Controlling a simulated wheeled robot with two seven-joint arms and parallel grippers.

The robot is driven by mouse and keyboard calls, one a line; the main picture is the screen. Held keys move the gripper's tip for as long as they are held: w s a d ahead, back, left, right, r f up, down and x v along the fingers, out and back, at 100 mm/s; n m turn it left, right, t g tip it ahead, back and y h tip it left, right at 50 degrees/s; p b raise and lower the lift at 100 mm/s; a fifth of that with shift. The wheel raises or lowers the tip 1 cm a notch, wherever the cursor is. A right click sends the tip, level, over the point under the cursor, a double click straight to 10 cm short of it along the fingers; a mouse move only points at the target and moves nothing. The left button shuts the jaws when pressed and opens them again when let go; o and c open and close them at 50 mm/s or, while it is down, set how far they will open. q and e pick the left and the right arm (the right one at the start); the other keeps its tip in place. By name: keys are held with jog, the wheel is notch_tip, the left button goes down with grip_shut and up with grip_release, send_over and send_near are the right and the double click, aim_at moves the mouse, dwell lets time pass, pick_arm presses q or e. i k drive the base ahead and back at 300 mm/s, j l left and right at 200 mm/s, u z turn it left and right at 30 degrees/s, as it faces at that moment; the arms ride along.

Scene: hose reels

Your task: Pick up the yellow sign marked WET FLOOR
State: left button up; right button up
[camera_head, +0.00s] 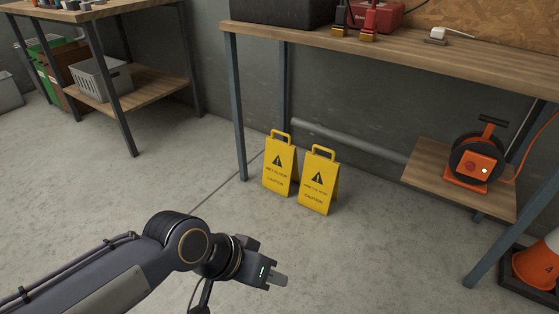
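Two yellow folding floor signs stand upright side by side on the concrete floor, by a leg of the right workbench. The left sign (279,163) and the right sign (318,181) each have a handle on top, a black warning triangle and small dark lettering. The lettering is too small to read surely, so I cannot tell the signs apart by it. My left gripper (279,281) is in front of and below the signs in the picture, apart from them. Its fingers are seen edge-on, and nothing shows held. My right gripper is not in view.
The right workbench (420,62) overhangs behind the signs, with a dark leg (237,110) just left of them. An orange cone (540,262) stands at right. The floor before the signs is clear.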

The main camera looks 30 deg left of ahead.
aim_at(281, 163)
jog(key=i+j, duration=0.1)
jog(key=j, duration=0.5)
jog(key=i+j, duration=0.15)
jog(key=j, duration=0.4)
jog(key=i+j, duration=0.1)
jog(key=j, duration=0.5)
jog(key=i+j, duration=0.1)
jog(key=j, duration=0.5)
jog(key=i+j+z, duration=0.1)
jog(key=j, duration=0.45)
jog(key=i+j, duration=0.15)
jog(key=j, duration=0.25)
jog(key=i+j, duration=0.15)
jog(key=j, duration=0.2)
jog(key=i+j, duration=0.15)
jog(key=j, duration=0.25)
jog(key=i+j, duration=0.15)
jog(key=j, duration=0.25)
jog(key=i+j, duration=0.15)
jog(key=j, duration=0.25)
jog(key=i+j, duration=0.15)
jog(key=j, duration=0.2)
